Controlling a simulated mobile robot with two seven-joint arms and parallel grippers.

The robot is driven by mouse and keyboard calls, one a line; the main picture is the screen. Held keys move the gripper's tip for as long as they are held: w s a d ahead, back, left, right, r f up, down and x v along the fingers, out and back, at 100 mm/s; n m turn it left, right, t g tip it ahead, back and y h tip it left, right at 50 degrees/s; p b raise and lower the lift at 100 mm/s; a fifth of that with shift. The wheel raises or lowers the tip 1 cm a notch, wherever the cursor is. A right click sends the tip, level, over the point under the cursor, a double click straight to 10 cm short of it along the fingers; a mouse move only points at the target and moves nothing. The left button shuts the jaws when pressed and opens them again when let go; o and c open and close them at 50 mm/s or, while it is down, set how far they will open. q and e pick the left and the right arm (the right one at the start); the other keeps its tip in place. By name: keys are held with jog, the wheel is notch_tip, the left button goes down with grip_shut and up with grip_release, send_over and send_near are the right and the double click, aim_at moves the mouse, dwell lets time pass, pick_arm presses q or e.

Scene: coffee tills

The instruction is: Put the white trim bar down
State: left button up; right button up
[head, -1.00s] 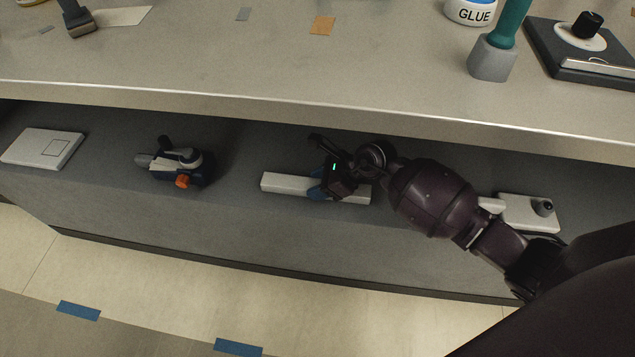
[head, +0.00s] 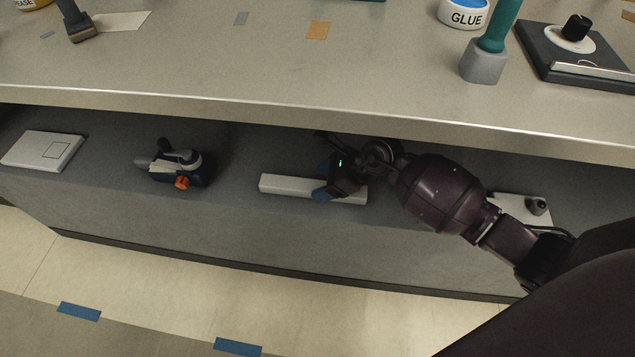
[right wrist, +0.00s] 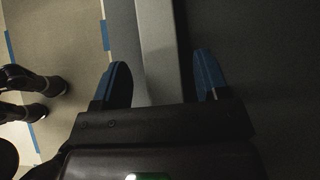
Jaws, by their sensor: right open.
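The white trim bar (head: 286,185) lies flat on the grey lower shelf, lengthwise along it, below the worktop's front edge. It also shows in the right wrist view (right wrist: 158,45), running between the two blue fingertips with a gap on each side. My right gripper (head: 324,183) is open around the bar's right part in the head view. In the right wrist view the spread fingers (right wrist: 160,82) hold nothing. The gripper body hides part of the bar's right half. My left gripper is not in view.
On the shelf (head: 225,215) stand a white box (head: 42,150), a dark blue tool with an orange knob (head: 180,168) and a white block with a dark knob (head: 520,207). The worktop (head: 220,70) overhangs the shelf. Shelf space between tool and bar is clear.

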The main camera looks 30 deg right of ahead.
jog(key=p+v, duration=0.2)
jog(key=v, duration=0.6)
jog(key=shift+w+a+r, duration=0.1)
jog(key=shift+r, duration=0.1)
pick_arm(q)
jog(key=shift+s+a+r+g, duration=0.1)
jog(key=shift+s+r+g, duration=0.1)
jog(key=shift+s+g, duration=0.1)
pick_arm(e)
jog(key=shift+s+d+r, duration=0.35)
jog(key=shift+s+d, duration=0.05)
jog(key=shift+d, duration=0.05)
jog(key=s+a+r+m+t+y, duration=0.1)
jog(key=s+a+m+t+y, duration=0.15)
jog(key=s+m, duration=0.4)
jog(key=s+a+r+m+t+y, duration=0.2)
jog(key=s+a+m+t, duration=0.2)
jog(key=s+m, duration=0.3)
jog(key=s+d+f+m+h, duration=0.1)
jog(key=s+d+m+h, duration=0.1)
jog(key=s+m+h, duration=0.3)
jog(key=s+d+f+m+g+h, duration=0.1)
jog(key=s+d+m+h, duration=0.2)
jog(key=s+m, duration=1)
jog(key=m+h, duration=0.3)
jog(key=m, duration=0.9)
jog(key=shift+s+d+f+m, duration=0.2)
jog(key=shift+s+f+m, duration=0.1)
jog(key=shift+s+m, duration=0.1)
